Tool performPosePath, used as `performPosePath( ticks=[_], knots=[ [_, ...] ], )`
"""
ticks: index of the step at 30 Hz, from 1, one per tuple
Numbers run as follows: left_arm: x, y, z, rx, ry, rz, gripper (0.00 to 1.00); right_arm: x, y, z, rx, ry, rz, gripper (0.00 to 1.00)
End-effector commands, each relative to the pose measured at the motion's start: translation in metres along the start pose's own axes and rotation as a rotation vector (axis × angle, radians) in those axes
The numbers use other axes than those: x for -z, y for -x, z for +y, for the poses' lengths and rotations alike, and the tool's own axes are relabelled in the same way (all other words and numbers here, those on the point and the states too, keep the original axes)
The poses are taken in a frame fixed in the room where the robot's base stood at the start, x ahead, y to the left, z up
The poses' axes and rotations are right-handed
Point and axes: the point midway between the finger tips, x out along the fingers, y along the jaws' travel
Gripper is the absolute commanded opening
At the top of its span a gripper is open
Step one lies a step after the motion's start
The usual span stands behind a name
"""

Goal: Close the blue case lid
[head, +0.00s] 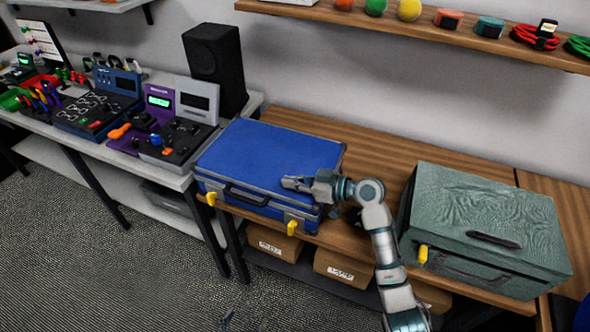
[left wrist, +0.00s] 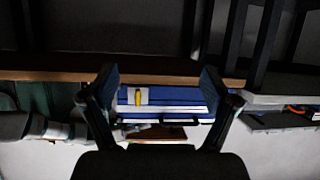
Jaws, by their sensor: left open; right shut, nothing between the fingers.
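The blue case (head: 265,158) sits on the wooden table, its lid lying down flat over the body. A dark handle (head: 246,195) and two yellow latches (head: 210,198) (head: 291,227) show on its front. My right gripper (head: 284,183) is shut and empty at the lid's front right part; contact is unclear. My left gripper (left wrist: 158,76) is open and empty in the left wrist view, with the case front (left wrist: 180,96) between and beyond its fingers. In the head view only a small tip of it seems to show at the bottom edge.
A green case (head: 485,215) stands to the right on the table. A black speaker (head: 215,68) and electronic devices (head: 180,130) stand to the left. Labelled boxes (head: 342,268) sit on a shelf below. A wall shelf (head: 430,28) runs above.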

Motion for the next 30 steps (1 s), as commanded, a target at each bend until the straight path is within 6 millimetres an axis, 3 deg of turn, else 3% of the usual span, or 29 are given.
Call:
performPosePath(
  ticks=[3, 10, 25, 30],
  knots=[
    [0.014, -0.004, 0.005, -0.007, 0.001, 0.096, 0.87, -0.014, 0.0, -0.001, -0.012, 0.039, 0.002, 0.0],
    [0.031, -0.005, 0.007, -0.013, 0.004, 0.195, 0.87, -0.022, -0.002, -0.004, -0.022, 0.082, 0.0, 0.0],
    [0.032, -0.006, 0.005, -0.014, 0.007, 0.207, 0.87, -0.027, -0.008, -0.005, -0.018, 0.082, -0.013, 0.0],
    [0.032, -0.006, 0.005, -0.014, 0.007, 0.206, 0.87, -0.01, -0.004, -0.006, -0.019, 0.086, -0.01, 0.0]
  ],
)
